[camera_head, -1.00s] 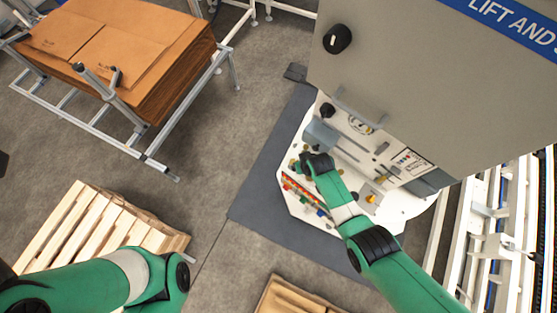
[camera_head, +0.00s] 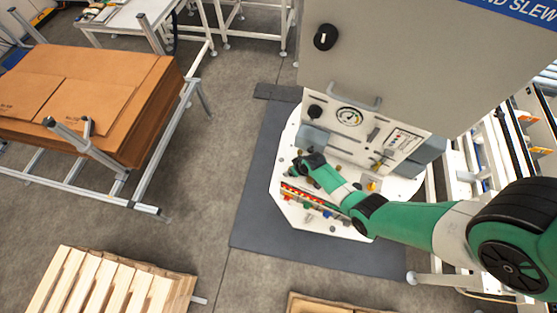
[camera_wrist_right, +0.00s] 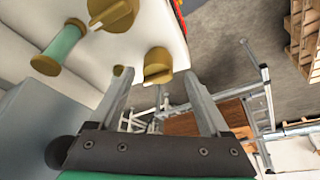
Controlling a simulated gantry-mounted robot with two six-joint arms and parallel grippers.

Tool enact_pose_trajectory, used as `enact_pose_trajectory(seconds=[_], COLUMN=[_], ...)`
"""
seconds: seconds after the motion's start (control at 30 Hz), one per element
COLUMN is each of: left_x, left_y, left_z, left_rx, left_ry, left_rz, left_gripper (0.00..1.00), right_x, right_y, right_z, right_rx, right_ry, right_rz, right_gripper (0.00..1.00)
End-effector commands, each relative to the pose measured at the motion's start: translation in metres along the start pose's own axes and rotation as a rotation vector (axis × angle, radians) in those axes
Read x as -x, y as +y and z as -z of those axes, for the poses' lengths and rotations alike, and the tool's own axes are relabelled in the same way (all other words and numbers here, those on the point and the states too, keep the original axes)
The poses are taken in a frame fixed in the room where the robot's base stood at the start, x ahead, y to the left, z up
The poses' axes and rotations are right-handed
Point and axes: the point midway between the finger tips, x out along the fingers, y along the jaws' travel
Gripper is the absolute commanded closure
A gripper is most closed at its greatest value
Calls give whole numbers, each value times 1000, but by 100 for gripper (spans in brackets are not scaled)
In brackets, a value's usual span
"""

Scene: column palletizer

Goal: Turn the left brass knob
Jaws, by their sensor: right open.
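In the right wrist view a brass knob (camera_wrist_right: 158,66) hangs on the edge of the white panel (camera_wrist_right: 160,22), between the tips of my right gripper (camera_wrist_right: 157,80). The gripper is open, one finger on each side of this knob; I cannot tell whether they touch it. A second brass knob (camera_wrist_right: 113,12) with a pale pointer bar is further up the panel. In the head view my right gripper (camera_head: 296,172) is small and dark at the left part of the console panel (camera_head: 335,225), and its arm hides part of the panel. My left gripper is out of view.
A green handle with brass ends (camera_wrist_right: 60,47) stands beside the knobs. The grey cabinet (camera_head: 400,60) rises behind the console, with a gauge (camera_head: 348,117) and a bar handle. A cardboard stack (camera_head: 90,100) and a wooden pallet (camera_head: 105,290) are on the left, with open floor between.

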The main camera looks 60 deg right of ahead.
Motion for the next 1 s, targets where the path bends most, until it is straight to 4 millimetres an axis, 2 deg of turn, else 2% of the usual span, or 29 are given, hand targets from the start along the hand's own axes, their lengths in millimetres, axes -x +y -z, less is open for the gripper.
enact_pose_trajectory(seconds=[0.07, 0.37, 0.8, 0.83, 1.0], left_x=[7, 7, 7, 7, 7], left_y=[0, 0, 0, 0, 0], left_z=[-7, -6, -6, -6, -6], left_rx=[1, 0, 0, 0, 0], left_ry=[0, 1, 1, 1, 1], left_rz=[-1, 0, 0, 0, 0], left_gripper=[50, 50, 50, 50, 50], right_x=[-10, -10, -10, -10, -10], right_y=[1, 2, 1, 1, 1], right_z=[-3, -2, -2, -2, -2], right_rx=[-2, -2, -2, -2, -5], right_ry=[1, 1, 1, 1, 0], right_rz=[-1, -1, -1, -1, -3], right_gripper=[20, 20, 97, 100, 100])
